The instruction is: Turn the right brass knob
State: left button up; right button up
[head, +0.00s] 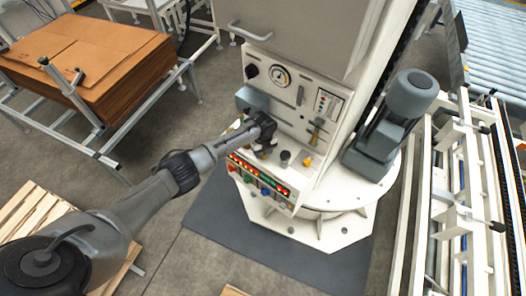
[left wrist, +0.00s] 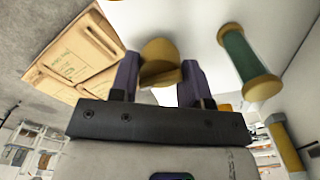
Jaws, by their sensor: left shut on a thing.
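A brass knob (left wrist: 160,58) shows in the left wrist view against a pale panel. My left gripper (left wrist: 158,75) is shut on it, with one dark finger on each side. In the head view my left gripper (head: 266,150) is at the lower front of the white control panel (head: 290,105), and its hand hides the knob. I cannot tell from these views which of the brass knobs it holds. My right gripper is not in view.
A green cylinder with a brass end (left wrist: 245,60) is close beside the gripper. The panel also carries a gauge (head: 281,76), a dark knob (head: 285,157), an orange knob (head: 307,161) and a row of lit buttons (head: 258,176). A grey motor (head: 400,110) stands to the right.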

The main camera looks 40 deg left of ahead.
pick_arm(q)
jog(key=shift+r, duration=0.1)
dwell(0.5)
jog(key=o, duration=0.9)
notch_tip(320, 180, up, 14)
jog(key=shift+f, duration=0.15)
dwell(0.6)
